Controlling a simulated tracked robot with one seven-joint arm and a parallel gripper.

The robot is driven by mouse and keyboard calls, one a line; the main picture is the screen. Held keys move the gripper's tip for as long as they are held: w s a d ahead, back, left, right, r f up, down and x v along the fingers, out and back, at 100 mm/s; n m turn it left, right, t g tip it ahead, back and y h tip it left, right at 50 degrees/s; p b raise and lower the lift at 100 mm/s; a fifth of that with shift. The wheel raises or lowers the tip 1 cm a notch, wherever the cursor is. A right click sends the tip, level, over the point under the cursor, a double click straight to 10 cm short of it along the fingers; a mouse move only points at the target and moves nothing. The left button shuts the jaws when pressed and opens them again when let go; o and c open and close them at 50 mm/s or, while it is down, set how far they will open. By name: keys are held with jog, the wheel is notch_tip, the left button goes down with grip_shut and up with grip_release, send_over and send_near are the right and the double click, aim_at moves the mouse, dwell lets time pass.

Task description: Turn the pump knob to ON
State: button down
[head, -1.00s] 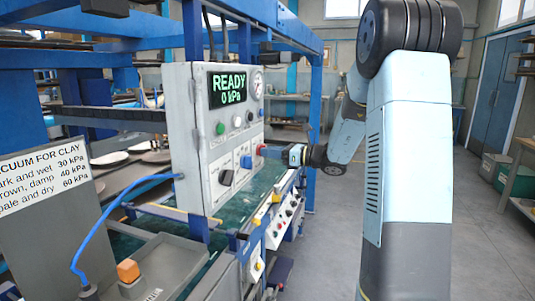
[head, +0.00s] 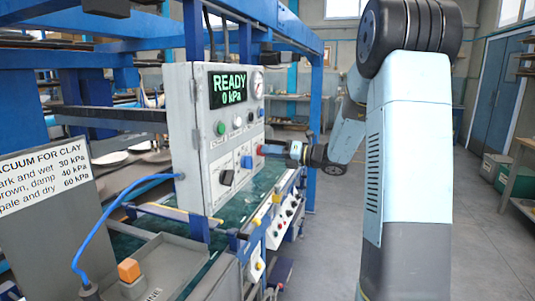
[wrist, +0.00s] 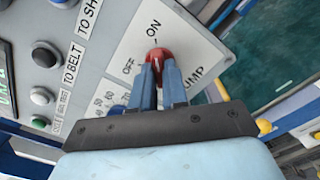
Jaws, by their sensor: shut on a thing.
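The red pump knob (wrist: 157,56) sits on a white plate marked ON, OFF and PUMP in the wrist view. ON is just above the knob in that picture and OFF is to its left. My gripper (wrist: 160,72) is shut on the knob, with one blue finger on each side. The fingers hide much of the knob, so its exact setting is hard to read. In the head view my gripper (head: 270,150) reaches the right part of the control box (head: 198,140) from the right. The box's display (head: 230,90) reads READY, 0 kPa.
A black knob (head: 227,178) and a blue knob (head: 246,162) are on the same box face, left of my gripper. A blue hose (head: 125,192) joins the box's left side. Open floor lies at right.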

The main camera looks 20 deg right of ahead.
jog(key=shift+d+m, duration=0.3)
jog(key=c, duration=1.5)
grip_release()
jog(key=shift+w, duration=0.1)
jog(key=o, duration=0.4)
jog(key=shift+c, duration=0.2)
jog(key=shift+a, duration=0.15)
jog(key=v, duration=1.4)
